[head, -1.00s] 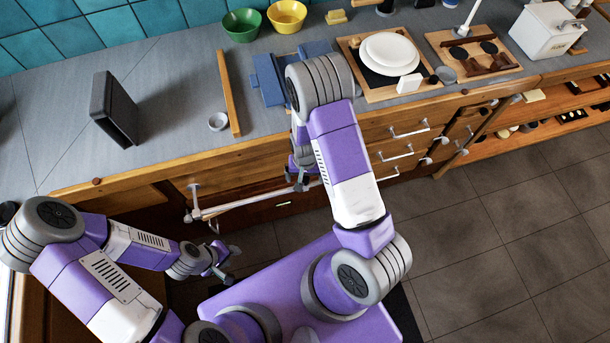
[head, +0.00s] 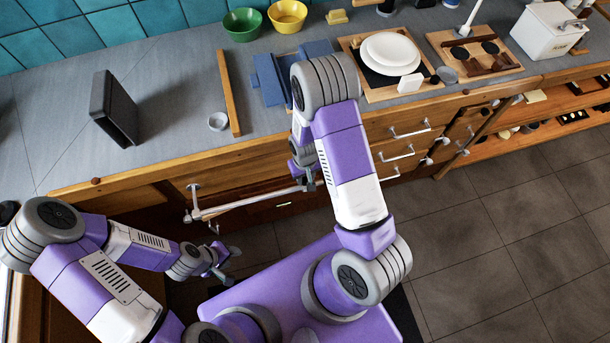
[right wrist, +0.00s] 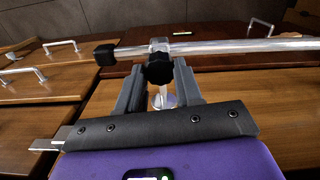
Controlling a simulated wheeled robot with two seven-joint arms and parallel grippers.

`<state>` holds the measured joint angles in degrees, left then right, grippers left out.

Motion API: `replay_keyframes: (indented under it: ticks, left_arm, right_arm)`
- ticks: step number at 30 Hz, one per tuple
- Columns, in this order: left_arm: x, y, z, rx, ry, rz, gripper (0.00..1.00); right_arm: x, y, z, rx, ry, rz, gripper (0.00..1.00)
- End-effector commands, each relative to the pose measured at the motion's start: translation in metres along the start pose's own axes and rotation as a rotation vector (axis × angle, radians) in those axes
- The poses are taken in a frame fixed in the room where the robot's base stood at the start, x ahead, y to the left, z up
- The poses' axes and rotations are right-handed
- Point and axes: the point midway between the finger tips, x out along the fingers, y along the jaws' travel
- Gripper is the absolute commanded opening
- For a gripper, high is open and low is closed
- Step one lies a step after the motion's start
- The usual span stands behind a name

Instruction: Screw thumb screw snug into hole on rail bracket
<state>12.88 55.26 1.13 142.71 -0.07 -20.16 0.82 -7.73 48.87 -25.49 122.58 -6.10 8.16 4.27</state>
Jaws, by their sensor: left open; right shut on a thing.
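In the right wrist view, a black thumb screw knob (right wrist: 159,70) sits between the fingertips of my right gripper (right wrist: 158,78), which is shut on it. The knob is right in front of the metal rail (right wrist: 225,46), at a rail bracket (right wrist: 159,45). The screw's shaft and the hole are hidden, so I cannot tell how deep it sits. In the head view, my right gripper (head: 308,181) is at the rail (head: 245,205), partly covered by my arm. My left gripper (head: 229,265) is open and empty, low and apart from the rail.
The rail runs along the wooden cabinet front, below the counter edge (head: 165,172). Drawer handles (head: 397,153) stick out to the right. The floor at right is clear.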

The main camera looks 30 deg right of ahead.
Motion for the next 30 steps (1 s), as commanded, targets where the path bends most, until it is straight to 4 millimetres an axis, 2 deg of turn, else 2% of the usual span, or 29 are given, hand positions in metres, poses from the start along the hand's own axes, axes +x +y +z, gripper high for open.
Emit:
replay_keyframes:
  ticks: [1,3,5,8,12,15,25,30]
  left_arm:
    - [0.0000,0.0000,0.0000,0.000,0.000,0.000,0.43]
    - [0.0000,0.0000,0.0000,0.000,0.000,0.000,0.43]
    - [0.0000,0.0000,0.0000,0.000,0.000,0.000,0.43]
    - [0.0009,-0.0003,0.0000,0.000,0.000,0.000,0.43]
    - [0.0013,-0.0005,-0.0001,0.000,0.000,0.000,0.43]
    - [0.0008,-0.0003,0.0000,0.000,0.000,0.000,0.43]
    - [0.0004,-0.0001,0.0000,0.000,0.000,0.000,0.43]
    - [-0.0029,0.0011,0.0001,0.000,0.000,0.000,0.43]
  right_arm:
    - [0.0001,0.0000,0.0000,0.000,0.000,0.000,0.14]
    - [0.0001,0.0001,0.0000,0.000,0.000,0.000,0.04]
    - [0.0001,0.0001,0.0000,0.001,0.000,0.000,0.00]
    - [0.0006,0.0001,0.0000,0.066,0.000,0.001,0.00]
    - [0.0012,0.0008,0.0002,0.300,0.000,0.001,0.00]
    - [0.0013,0.0008,0.0002,0.405,0.000,0.001,0.00]
    - [0.0015,0.0009,0.0003,0.464,0.000,0.001,0.00]
    - [0.0021,0.0014,0.0009,0.734,-0.001,0.003,0.00]
